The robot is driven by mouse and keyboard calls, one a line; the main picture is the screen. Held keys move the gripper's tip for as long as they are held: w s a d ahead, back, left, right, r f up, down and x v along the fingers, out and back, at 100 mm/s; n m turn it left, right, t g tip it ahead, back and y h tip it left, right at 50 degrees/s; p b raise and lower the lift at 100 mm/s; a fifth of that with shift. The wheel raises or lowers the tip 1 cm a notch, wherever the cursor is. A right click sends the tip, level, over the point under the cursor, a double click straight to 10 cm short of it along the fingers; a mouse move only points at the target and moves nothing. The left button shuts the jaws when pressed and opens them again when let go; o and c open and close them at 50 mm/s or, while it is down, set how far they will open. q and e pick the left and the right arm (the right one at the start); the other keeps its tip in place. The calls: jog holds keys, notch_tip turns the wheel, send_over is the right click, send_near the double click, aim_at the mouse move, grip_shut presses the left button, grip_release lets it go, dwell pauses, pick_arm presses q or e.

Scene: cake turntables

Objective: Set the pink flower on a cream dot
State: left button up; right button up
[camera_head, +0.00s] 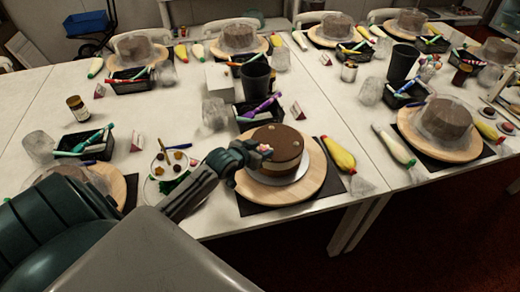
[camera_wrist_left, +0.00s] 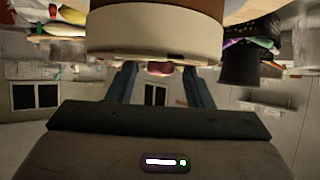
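The cake (camera_head: 288,143) has a brown top and a paler side, and stands on a white board on a round wooden turntable (camera_head: 309,186). A pale cream dot (camera_head: 271,127) shows on its top. My left gripper (camera_head: 262,150) is at the left part of the cake top. The small pink flower (camera_head: 265,149) is at its fingertips. In the left wrist view the pink flower (camera_wrist_left: 160,68) lies between the two fingers, partly hidden by a large pale round shape above. Whether the fingers touch it is unclear. My right gripper is not in view.
A yellow-and-red piping bag (camera_head: 338,154) lies right of the turntable. A black pen tray (camera_head: 258,112) and a dark cup (camera_head: 256,80) stand behind the cake. A plate with small decorations (camera_head: 152,190) is to the left. Other cake stations fill the tables behind.

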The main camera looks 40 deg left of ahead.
pick_arm(q)
jog(key=shift+r, duration=0.15)
jog(key=b+v, duration=0.1)
jog(key=v, duration=1.1)
